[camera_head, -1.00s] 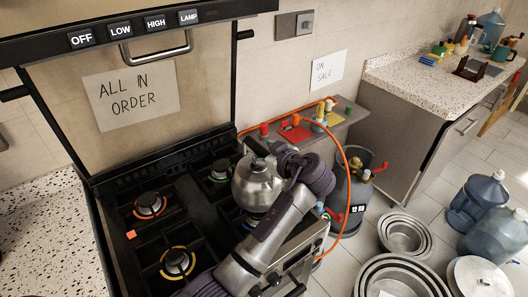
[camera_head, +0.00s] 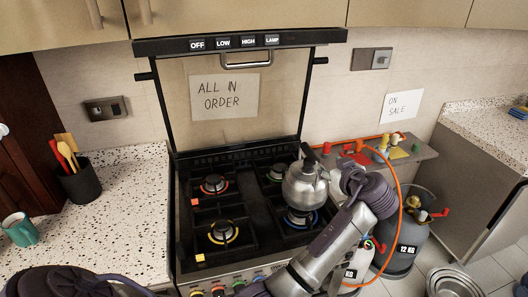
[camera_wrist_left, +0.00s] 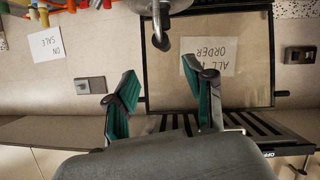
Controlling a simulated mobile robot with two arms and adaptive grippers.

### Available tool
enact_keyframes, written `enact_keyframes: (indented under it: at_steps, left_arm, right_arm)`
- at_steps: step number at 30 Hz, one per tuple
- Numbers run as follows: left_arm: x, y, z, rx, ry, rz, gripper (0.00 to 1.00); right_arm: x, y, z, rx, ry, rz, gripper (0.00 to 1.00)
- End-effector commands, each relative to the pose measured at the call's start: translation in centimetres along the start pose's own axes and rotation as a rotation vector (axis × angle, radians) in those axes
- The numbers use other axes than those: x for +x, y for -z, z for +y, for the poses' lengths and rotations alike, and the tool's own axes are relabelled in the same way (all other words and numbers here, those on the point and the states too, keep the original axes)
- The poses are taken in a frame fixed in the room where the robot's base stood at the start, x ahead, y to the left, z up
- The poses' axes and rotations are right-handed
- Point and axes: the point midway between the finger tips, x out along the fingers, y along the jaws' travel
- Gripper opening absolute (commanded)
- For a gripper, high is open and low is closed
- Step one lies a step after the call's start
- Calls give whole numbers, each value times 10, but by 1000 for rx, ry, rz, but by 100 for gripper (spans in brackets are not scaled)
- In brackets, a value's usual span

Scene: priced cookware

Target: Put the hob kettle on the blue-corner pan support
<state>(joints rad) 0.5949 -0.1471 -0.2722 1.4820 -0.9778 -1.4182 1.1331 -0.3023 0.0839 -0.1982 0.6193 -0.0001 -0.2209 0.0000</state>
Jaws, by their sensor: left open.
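No blue corner mark is plain; my arm covers part of that side. My left gripper (camera_head: 347,178) is just right of the kettle, its fingers mostly hidden by its own wrist. In the left wrist view the gripper (camera_wrist_left: 160,82) has its teal fingers apart with nothing between them. A metal part of the kettle (camera_wrist_left: 160,22) shows beyond the fingertips. My right gripper is out of view.
Other burners have red (camera_head: 214,186), green (camera_head: 277,173) and yellow (camera_head: 223,232) rings and are empty. The raised hob lid (camera_head: 280,105) stands behind. An orange hose (camera_head: 397,200) and a gas cylinder (camera_head: 405,250) are at the right. The left counter (camera_head: 125,200) has free room.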

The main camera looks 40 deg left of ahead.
Motion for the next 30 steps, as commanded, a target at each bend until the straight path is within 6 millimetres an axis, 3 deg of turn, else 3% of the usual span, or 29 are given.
enact_keyframes:
  at_steps: [8,12,17,20,23,30]
  left_arm:
    - [2,-8,-2,25,-36,-13,53]
    - [1,-35,-5,119,-185,-51,53]
    - [-14,-67,-10,236,-413,-61,53]
    - [-24,-93,-17,309,-533,-62,53]
    - [-26,-134,-28,391,-618,-88,53]
    - [-10,-239,-66,547,-664,-219,53]
  right_arm:
    - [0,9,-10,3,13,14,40]
    - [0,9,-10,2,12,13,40]
    - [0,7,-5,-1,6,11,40]
    - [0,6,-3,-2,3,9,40]
    - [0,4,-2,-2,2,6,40]
    - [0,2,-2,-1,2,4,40]
